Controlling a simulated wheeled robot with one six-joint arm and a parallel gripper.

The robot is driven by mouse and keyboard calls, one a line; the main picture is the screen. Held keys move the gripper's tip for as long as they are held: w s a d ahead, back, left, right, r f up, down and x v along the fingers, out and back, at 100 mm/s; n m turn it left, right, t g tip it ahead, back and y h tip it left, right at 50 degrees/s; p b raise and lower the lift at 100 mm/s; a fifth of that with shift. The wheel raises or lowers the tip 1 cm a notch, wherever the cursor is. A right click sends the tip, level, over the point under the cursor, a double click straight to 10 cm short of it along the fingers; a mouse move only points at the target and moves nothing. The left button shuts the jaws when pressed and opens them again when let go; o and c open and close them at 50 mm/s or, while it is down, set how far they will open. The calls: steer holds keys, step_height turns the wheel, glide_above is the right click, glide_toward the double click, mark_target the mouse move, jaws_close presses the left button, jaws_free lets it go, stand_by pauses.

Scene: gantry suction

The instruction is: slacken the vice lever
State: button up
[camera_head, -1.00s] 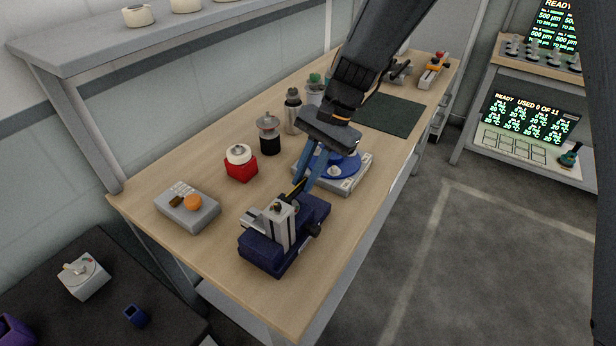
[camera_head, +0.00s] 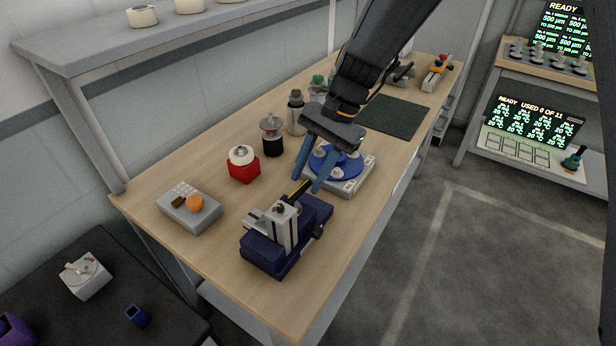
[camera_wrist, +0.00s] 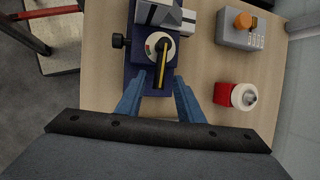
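The vice (camera_head: 286,236) is dark blue with grey metal jaws and stands near the front end of the wooden bench. Its lever (camera_wrist: 162,66) is a black and yellow bar on a round dial, pointing toward my gripper in the wrist view. The lever also shows in the head view (camera_head: 298,190), behind the jaws. My gripper (camera_head: 308,186) has blue fingers and is open. In the wrist view the fingertips (camera_wrist: 159,76) stand apart on either side of the lever, with visible gaps. Nothing is held. Whether the fingertips are level with the lever I cannot tell.
A blue round device (camera_head: 337,166) stands close behind my gripper. A red block with a white top (camera_head: 243,164) and a grey box with an orange knob (camera_head: 189,207) stand to the left. A dark mat (camera_head: 391,116) lies farther back. The bench's front corner is bare.

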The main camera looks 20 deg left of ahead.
steer(key=b+v, duration=0.1)
steer(key=v, duration=0.6)
steer(key=shift+b, duration=0.3)
